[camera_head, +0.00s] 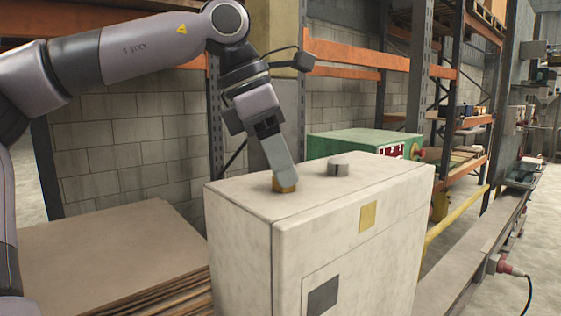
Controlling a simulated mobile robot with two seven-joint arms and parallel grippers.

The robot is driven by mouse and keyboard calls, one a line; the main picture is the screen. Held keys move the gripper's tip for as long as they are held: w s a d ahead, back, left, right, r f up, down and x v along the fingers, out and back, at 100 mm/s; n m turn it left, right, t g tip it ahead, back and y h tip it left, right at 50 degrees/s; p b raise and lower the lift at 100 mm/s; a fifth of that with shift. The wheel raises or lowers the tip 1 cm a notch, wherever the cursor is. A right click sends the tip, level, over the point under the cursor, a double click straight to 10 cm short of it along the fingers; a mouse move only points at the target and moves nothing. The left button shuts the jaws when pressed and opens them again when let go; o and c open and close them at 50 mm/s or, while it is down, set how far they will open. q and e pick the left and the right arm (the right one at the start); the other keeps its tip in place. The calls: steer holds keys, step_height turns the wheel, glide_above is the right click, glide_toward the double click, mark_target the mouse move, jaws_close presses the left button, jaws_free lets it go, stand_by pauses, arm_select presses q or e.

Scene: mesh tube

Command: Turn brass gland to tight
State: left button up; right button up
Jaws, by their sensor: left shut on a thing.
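The brass gland (284,187) is a small golden fitting on the top face of a pale box-shaped cabinet (245,235), near its left part. My left gripper (283,181) comes down from above, slightly tilted, and is shut on the gland. Its fingers hide the gland's upper part, so the tightness cannot be read. My right gripper is not in view.
A grey fitting (338,170) stands on the cabinet top, right of the gland. A green box (350,141) sits behind. Stacked sheets (110,250) lie at the left. Orange racking (355,56) and a block wall stand behind. A rail (450,260) runs at the right.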

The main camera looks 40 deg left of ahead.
arm_select(q)
steer(key=shift+w+a+m+g+h, duration=0.1)
steer(key=shift+m+g+h, duration=0.25)
steer(key=shift+m, duration=0.85)
steer(key=shift+r, duration=0.1)
steer(key=o, duration=1)
steer(key=shift+o, duration=0.2)
steer(key=v, duration=0.7)
